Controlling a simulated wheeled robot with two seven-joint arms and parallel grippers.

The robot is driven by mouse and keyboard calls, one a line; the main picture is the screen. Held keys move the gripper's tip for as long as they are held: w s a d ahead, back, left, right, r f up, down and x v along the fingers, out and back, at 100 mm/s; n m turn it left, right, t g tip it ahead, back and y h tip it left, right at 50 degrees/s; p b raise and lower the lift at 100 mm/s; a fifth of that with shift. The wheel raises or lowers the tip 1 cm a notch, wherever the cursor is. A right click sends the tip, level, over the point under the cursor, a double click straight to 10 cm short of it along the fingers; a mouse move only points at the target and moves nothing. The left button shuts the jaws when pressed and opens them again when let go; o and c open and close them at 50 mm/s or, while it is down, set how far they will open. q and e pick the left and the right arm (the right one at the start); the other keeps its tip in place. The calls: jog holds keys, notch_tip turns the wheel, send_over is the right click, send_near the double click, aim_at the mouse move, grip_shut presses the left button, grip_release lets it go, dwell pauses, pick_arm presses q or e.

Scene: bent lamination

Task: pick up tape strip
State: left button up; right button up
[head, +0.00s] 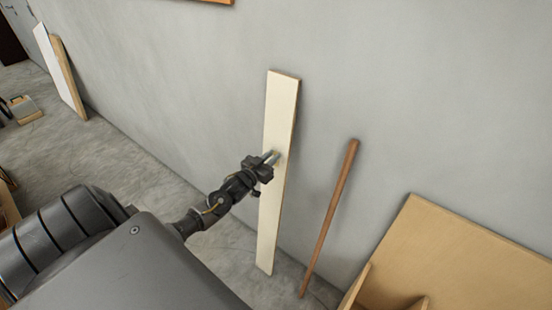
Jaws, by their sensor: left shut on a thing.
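The gripper and wrist cover part of the board's middle. My right gripper is not in view.
A brown wooden stick (331,215) leans on the grey wall (420,90) right of the board. A light wooden piece (460,255) stands at the lower right. White and brown panels (62,70) lean at the far left. Bare concrete floor (125,150) lies between.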

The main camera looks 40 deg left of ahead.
pick_arm(q)
jog(key=shift+r, duration=0.6)
jog(key=s+d+r+b, duration=0.2)
jog(key=s+d+r, duration=0.5)
jog(key=s+r, duration=0.4)
jog(key=shift+s+d+r, duration=0.2)
jog(key=shift+s+r, duration=0.2)
jog(key=shift+s, duration=0.05)
jog(key=shift+s, duration=0.1)
jog(key=shift+s+d+r+p, duration=0.15)
jog(key=shift+s+p, duration=0.15)
jog(key=shift+s, duration=0.85)
jog(key=shift+s+a+r+p, duration=0.15)
jog(key=shift+s+p, duration=0.15)
jog(key=shift+s, duration=0.85)
jog(key=shift+d, duration=0.1)
